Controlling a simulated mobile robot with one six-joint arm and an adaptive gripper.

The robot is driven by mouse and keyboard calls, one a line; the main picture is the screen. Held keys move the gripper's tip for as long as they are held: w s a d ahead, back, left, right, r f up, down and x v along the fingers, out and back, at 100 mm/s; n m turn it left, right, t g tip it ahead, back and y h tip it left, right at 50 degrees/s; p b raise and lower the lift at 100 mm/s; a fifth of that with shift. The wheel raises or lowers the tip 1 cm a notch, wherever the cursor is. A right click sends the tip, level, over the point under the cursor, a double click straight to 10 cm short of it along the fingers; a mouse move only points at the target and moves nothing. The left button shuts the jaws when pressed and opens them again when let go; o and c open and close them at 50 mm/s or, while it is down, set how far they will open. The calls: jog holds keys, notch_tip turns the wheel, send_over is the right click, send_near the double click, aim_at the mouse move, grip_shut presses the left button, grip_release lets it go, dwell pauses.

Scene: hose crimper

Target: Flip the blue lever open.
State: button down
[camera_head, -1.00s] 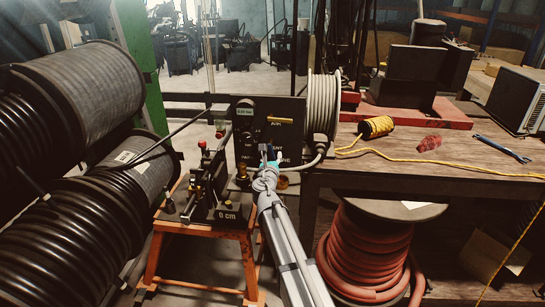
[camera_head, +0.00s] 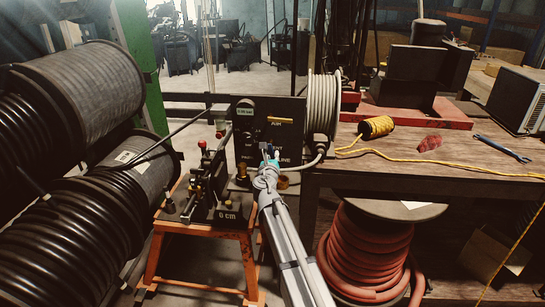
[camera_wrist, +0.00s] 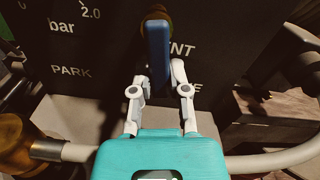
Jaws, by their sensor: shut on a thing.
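The blue lever (camera_wrist: 158,52) shows in the wrist view, standing out from a brass fitting at the top on a black panel. It lies roughly along the picture's vertical, left of the partly covered "VENT" lettering. My gripper (camera_wrist: 159,70) has its two white fingers on either side of the lever's lower end and is shut on it. In the head view my gripper (camera_head: 268,158) is at the front of the black panel (camera_head: 250,140). The lever is too small and covered to make out clearly there.
A grey hose reel (camera_head: 323,104) is beside the panel. A wooden bench (camera_head: 450,165) with yellow rope (camera_head: 376,126) is to the right. The crimper on its orange stand (camera_head: 206,229) is close on the left. A red hose coil (camera_head: 366,250) is below the bench.

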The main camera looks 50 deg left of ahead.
jog(key=shift+a, duration=0.1)
jog(key=shift+s+a+m, duration=0.2)
jog(key=shift+m, duration=0.55)
jog(key=shift+s+a+m, duration=0.15)
jog(key=shift+m, duration=0.6)
jog(key=c, duration=0.6)
grip_release()
jog(key=shift+s+d, duration=0.1)
jog(key=shift+d, duration=0.05)
jog(key=v, duration=1.1)
jog(key=shift+s+d, duration=0.25)
jog(key=shift+s, duration=0.05)
